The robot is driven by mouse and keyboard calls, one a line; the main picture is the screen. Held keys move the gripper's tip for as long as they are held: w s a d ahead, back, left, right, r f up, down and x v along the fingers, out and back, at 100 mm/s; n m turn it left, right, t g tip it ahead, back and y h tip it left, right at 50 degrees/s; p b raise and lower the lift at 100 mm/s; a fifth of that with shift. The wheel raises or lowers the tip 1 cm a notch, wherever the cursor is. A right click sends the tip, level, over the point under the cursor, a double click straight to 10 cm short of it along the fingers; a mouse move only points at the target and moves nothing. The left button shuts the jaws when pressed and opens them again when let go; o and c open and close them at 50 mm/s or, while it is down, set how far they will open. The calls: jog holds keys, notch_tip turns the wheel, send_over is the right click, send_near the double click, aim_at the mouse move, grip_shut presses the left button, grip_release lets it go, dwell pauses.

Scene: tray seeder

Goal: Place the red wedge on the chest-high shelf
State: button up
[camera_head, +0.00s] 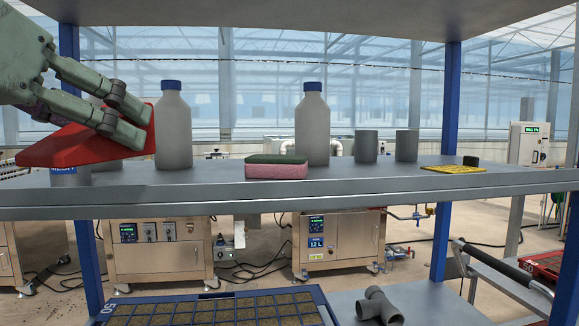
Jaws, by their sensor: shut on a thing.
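The red wedge (75,148) is in the head view at the left, over the left end of the grey shelf (330,187). My gripper (130,122) is shut on the wedge near its right, taller end; the fingers cover part of it. The wedge's thin end points left, towards the shelf's front edge. I cannot tell whether its underside touches the shelf or is just above it.
Bottles with blue caps (174,125) (312,125), a pink and green sponge (276,167), grey cups (366,146) and a yellow item (452,169) stand on the shelf. Free room lies between sponge and yellow item. Blue posts and an upper board frame the shelf.

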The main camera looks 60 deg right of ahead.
jog(key=p, duration=0.5)
send_over(176, 180)
jog(key=shift+s+f, duration=0.1)
jog(key=shift+f, duration=2.35)
jog(key=shift+f, duration=0.2)
jog(key=o, duration=1.5)
